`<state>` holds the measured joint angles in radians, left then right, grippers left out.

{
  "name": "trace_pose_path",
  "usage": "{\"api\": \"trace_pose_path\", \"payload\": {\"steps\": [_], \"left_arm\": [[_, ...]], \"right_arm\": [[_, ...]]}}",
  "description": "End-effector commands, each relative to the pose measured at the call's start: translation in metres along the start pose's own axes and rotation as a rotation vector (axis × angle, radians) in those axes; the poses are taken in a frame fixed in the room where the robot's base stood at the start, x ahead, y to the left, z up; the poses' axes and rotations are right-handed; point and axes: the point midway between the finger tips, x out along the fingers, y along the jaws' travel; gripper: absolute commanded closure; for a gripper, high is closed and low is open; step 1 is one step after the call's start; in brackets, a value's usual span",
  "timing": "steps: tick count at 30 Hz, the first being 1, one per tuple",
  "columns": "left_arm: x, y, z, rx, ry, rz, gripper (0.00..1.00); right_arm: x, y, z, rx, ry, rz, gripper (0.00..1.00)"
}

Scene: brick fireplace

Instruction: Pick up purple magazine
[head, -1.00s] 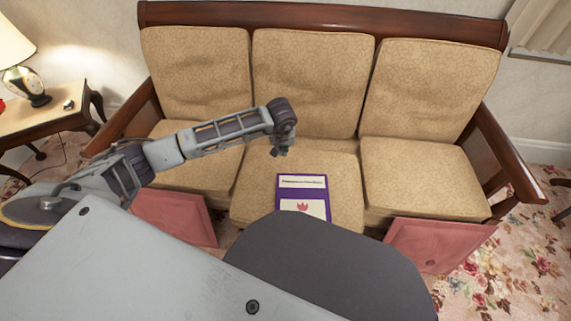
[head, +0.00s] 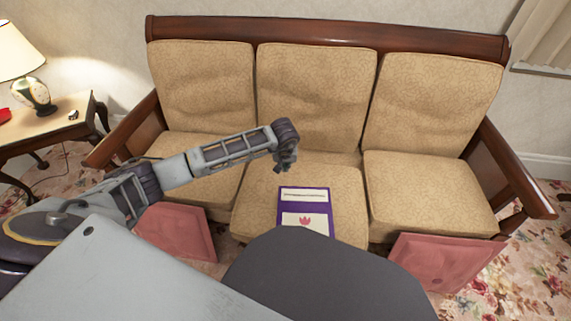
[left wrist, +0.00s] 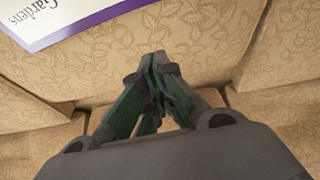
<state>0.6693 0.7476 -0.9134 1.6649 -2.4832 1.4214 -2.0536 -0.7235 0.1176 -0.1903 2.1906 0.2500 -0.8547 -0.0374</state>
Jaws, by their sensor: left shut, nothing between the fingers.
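The purple magazine (head: 305,208) lies on the middle seat cushion of the sofa in the head view, with a white title band and a red leaf-like print. Its lower edge is hidden behind my own body. In the left wrist view a corner of the magazine (left wrist: 75,20), white with a purple border and the word "Gardens", shows at the upper left. My left gripper (head: 284,166) is above the middle cushion, just behind the magazine and apart from it. In the left wrist view its fingers (left wrist: 160,58) are together and empty. My right gripper is not in view.
The sofa has tan cushions (head: 415,190) and wooden arms (head: 513,175). Two pink panels (head: 445,260) lean at its front. A side table (head: 55,122) with a lamp (head: 30,95) stands at the left. The seat around the magazine is clear.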

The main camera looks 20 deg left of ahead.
Motion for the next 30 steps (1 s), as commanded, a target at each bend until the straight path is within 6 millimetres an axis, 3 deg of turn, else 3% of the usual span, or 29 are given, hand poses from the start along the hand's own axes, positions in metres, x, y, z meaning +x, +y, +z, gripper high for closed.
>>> {"api": "trace_pose_path", "payload": {"steps": [9, 19, 30], "left_arm": [[0.037, 0.001, 0.002, -0.001, -0.002, 0.001, 1.0], [0.061, 0.001, 0.002, -0.001, -0.002, 0.0, 1.0], [0.053, 0.0, 0.022, 0.001, -0.001, 0.001, 1.0]], "right_arm": [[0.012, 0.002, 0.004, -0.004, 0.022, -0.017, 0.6], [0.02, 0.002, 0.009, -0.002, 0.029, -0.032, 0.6], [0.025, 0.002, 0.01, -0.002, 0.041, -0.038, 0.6]]}}
